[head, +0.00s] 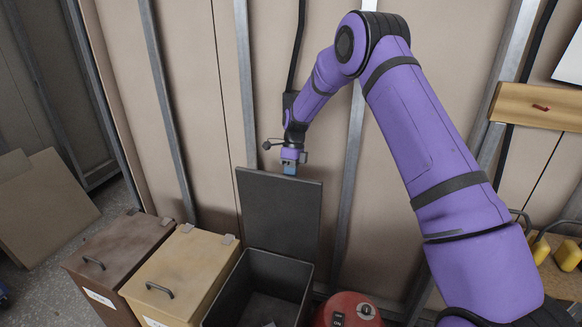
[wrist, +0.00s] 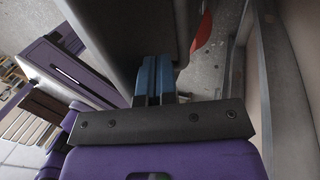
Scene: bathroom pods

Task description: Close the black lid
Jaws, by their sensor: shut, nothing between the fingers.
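The black lid (head: 280,212) stands upright and open at the back of a black bin (head: 225,302), whose inside is exposed. My gripper (head: 289,169) is shut and empty, pointing down at the lid's top edge, near the middle. In the wrist view the two blue fingers (wrist: 154,80) are together, close to a dark grey panel (wrist: 140,28) that looks like the lid. I cannot tell whether the fingertips touch the lid or whether they are just above or behind it.
A tan bin (head: 185,270) and a brown bin (head: 118,248), both with closed lids, stand left of the black bin. A red object (head: 343,306) stands at its right. A panelled wall (head: 200,110) with metal studs is close behind the lid.

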